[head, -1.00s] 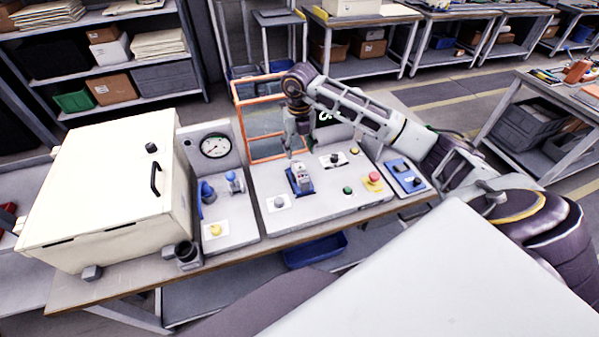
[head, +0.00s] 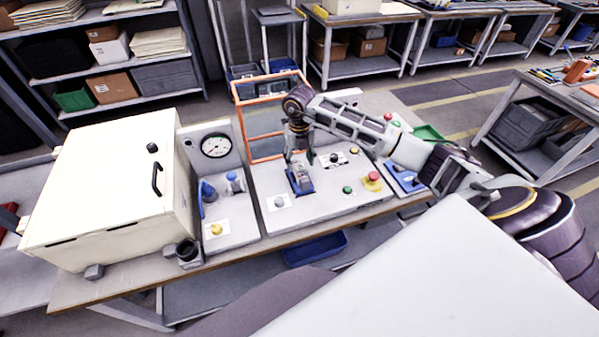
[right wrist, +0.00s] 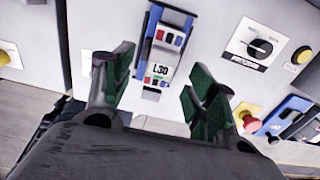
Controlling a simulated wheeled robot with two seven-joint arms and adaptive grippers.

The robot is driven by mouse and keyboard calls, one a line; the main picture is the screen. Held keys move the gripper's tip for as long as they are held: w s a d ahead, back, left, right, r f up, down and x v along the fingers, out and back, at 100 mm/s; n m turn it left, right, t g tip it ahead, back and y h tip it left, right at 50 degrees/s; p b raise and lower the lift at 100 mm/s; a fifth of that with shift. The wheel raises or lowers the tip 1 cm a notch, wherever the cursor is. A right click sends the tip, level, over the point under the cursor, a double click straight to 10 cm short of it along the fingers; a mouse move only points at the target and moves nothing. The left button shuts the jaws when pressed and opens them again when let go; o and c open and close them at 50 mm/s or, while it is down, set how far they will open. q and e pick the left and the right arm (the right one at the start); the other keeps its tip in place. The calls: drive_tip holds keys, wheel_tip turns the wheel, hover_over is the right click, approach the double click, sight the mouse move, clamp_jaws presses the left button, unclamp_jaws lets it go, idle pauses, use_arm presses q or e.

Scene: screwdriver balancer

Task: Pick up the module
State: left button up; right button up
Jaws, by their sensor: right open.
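The module (head: 301,179) is a small grey block with an L30 label and red and blue terminals. It sits in a blue holder on the sloped grey panel (head: 325,191). In the right wrist view the module (right wrist: 163,62) lies just beyond the fingertips. My right gripper (head: 297,157) hangs over the panel, just above and behind the module in the head view. Its green-padded fingers (right wrist: 160,88) are spread wide, with nothing held between them. I cannot tell the exact gap to the module. My left gripper is not in view.
A black rotary knob (right wrist: 261,46) and a red mushroom button (right wrist: 247,121) are on the panel. An orange-framed screen (head: 266,130) stands behind it. A pressure gauge (head: 215,145) and a large cream box (head: 110,190) stand to the left.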

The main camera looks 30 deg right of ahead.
sight(300, 165)
drive_tip(key=shift+f+p, duration=0.3)
drive_tip(key=shift+f, duration=0.4)
drive_tip(key=shift+d+f+p, duration=0.1)
drive_tip(key=shift+f+p, duration=0.25)
drive_tip(key=shift+f, duration=1.25)
drive_tip(key=shift+w, duration=0.1)
clamp_jaws()
drive_tip(key=shift+r, duration=0.15)
drive_tip(key=shift+w+d+r, duration=0.1)
drive_tip(key=shift+r, duration=0.5)
drive_tip(key=shift+r+b, duration=0.95)
drive_tip(key=shift+r, duration=3.35)
